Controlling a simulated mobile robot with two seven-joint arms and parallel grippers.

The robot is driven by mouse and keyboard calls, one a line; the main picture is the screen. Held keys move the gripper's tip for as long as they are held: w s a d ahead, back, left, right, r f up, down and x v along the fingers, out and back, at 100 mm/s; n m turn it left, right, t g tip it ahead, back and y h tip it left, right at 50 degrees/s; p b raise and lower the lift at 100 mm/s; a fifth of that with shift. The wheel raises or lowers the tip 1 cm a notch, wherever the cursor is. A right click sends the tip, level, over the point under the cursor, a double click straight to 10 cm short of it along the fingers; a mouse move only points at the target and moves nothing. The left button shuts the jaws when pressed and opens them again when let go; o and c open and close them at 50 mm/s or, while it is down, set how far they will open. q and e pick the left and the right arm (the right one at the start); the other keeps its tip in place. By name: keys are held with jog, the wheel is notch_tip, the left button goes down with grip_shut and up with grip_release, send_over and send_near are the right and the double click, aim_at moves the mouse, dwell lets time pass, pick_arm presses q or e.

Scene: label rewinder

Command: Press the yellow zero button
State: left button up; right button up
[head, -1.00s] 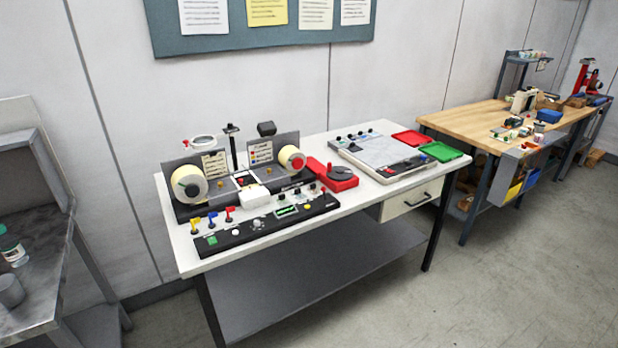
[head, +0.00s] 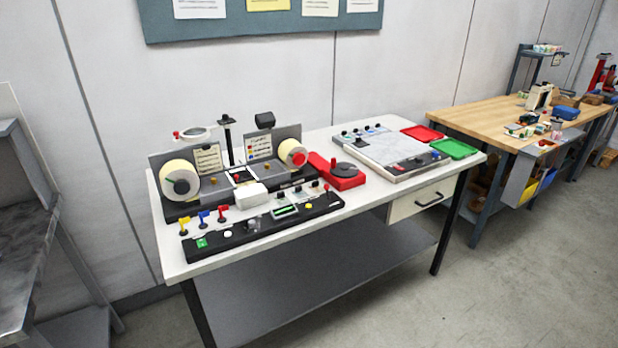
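The yellow button (head: 308,206) is a small round spot near the right end of the black control panel (head: 268,233), along the front of the white table. The panel also has a green square switch (head: 201,243), a white button (head: 228,233), a grey knob (head: 252,224) and a small green display (head: 285,211). Behind it stands the label rewinder, with a cream label roll (head: 180,181) at left and a smaller roll with a red centre (head: 293,154) at right. Neither of my grippers is in view.
Yellow, blue and red flag-like levers (head: 203,216) stand behind the panel's left part. A red device with a dark disc (head: 339,171) sits right of the rewinder. Red and green trays (head: 455,149) lie at the table's right end. Open floor (head: 480,300) lies in front.

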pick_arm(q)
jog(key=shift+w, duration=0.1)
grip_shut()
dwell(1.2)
